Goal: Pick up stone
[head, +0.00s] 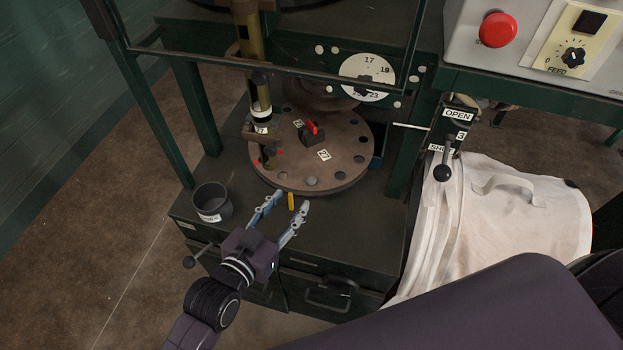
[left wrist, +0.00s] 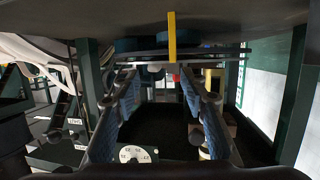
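A small grey rounded stone (head: 311,181) lies at the front edge of the round brown turntable plate (head: 350,172) in the head view. My left gripper (head: 290,199) is open and empty just in front of the plate's near edge, its fingers pointing at it. The stone is a little beyond the fingertips and apart from them. In the left wrist view, both fingers of the left gripper (left wrist: 157,75) are spread, and a pale rounded thing, likely the stone (left wrist: 154,68), shows between the tips. My right gripper is in neither view.
A yellow pointer (head: 291,201) stands at the plate's edge, between the fingers. A dark grey cup (head: 211,203) stands on the cabinet to the left. A vertical brass tube (head: 258,90) rises over the plate's left side. A white bulk bag (head: 500,215) hangs at right.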

